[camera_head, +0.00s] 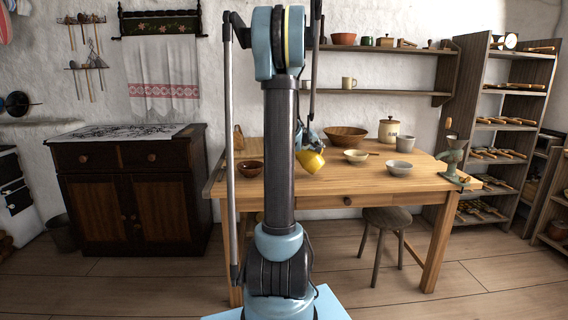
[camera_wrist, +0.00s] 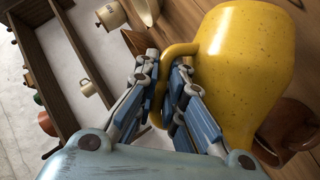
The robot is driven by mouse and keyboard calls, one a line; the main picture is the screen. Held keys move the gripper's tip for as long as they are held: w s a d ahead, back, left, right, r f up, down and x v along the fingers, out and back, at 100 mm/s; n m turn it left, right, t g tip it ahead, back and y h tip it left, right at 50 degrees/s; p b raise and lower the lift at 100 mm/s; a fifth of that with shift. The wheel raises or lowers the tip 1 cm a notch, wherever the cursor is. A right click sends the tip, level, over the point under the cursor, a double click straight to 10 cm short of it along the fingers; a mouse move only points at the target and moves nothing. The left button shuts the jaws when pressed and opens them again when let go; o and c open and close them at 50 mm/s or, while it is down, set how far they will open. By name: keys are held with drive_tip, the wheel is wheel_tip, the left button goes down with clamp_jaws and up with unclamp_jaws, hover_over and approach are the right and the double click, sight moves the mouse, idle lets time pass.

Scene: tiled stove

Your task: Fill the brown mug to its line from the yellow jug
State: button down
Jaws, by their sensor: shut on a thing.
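The yellow jug (camera_head: 311,161) is tilted above the wooden table in the head view, partly hidden by my arm. In the wrist view the jug (camera_wrist: 243,80) fills the right side. My gripper (camera_wrist: 165,82) is shut on the jug's handle. A reddish-brown vessel with a handle, seemingly the brown mug (camera_wrist: 291,124), shows beyond the jug at the lower right of the wrist view, partly covered by it. I cannot see its inside, its line, or any liquid. In the head view I cannot make out the mug; my arm blocks part of the table.
The table (camera_head: 335,186) also holds a small brown bowl (camera_head: 251,170), a wide wooden bowl (camera_head: 345,135), two pale bowls (camera_head: 398,168), a lidded canister (camera_head: 389,130) and a grinder (camera_head: 453,157). A stool (camera_head: 388,217) stands at its front.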

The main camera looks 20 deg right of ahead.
drive_tip(key=shift+w+a+r+n+g+h+p, duration=0.15)
drive_tip(key=shift+w+a+r+n+h+p, duration=0.15)
drive_tip(key=shift+r+p, duration=0.25)
drive_tip(key=shift+w+a+r+n+g+h+p, duration=0.1)
drive_tip(key=shift+w+a+r+n+p, duration=0.05)
drive_tip(key=shift+r+n+p, duration=0.4)
drive_tip(key=shift+w+a+r+n+g+h+p, duration=0.15)
drive_tip(key=shift+w+a+r+n+h+p, duration=0.1)
drive_tip(key=shift+r+p, duration=0.3)
idle(1.5)
drive_tip(key=shift+w+a+r+p, duration=0.2)
drive_tip(key=shift+r+p, duration=0.15)
drive_tip(key=shift+p, duration=0.5)
idle(0.9)
drive_tip(key=shift+w+a+r+n+h, duration=0.35)
drive_tip(key=shift+r+n+h, duration=0.1)
drive_tip(key=shift+r+n, duration=0.15)
idle(2.5)
